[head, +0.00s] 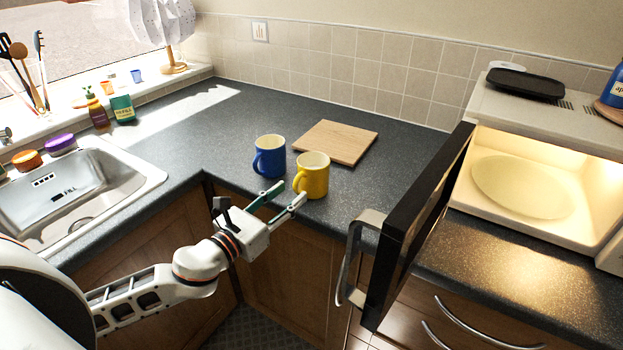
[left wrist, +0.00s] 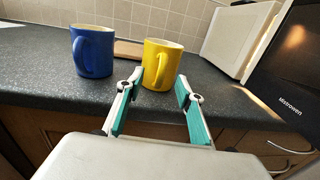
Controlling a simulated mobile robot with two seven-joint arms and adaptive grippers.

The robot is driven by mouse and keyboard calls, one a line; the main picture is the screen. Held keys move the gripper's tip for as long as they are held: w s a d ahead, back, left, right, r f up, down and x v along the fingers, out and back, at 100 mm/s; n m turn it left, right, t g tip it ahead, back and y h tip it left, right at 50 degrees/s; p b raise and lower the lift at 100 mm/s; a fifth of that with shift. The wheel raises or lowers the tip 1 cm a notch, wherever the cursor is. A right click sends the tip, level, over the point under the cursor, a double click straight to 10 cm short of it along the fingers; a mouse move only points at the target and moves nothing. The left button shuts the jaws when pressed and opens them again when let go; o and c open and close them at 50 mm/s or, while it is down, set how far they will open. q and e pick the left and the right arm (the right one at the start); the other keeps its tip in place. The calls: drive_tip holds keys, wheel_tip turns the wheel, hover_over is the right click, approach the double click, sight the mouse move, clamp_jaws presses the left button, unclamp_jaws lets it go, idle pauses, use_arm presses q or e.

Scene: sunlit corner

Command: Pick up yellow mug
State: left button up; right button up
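The yellow mug (head: 314,176) stands upright on the dark counter near its front edge, its handle toward the left. It also shows in the left wrist view (left wrist: 163,66), just beyond the fingers. A blue mug (head: 269,158) stands upright close to its left, and also shows in the left wrist view (left wrist: 92,54). My left gripper (head: 284,199) is open, with its fingers spread and pointing at the yellow mug from the front. In the left wrist view the space between the fingers (left wrist: 161,95) is empty. My right gripper is not in view.
A wooden board (head: 336,142) lies behind the mugs. To the right, the open microwave door (head: 420,228) with its handle stands out over the counter edge, near my gripper. The lit microwave (head: 540,175) is empty except for its plate. A sink (head: 75,190) is at the left.

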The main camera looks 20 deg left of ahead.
sight(294, 189)
use_arm(q)
drive_tip(key=shift+x, duration=1.9)
clamp_jaws()
drive_tip(key=shift+r, duration=0.1)
drive_tip(key=shift+r, duration=0.15)
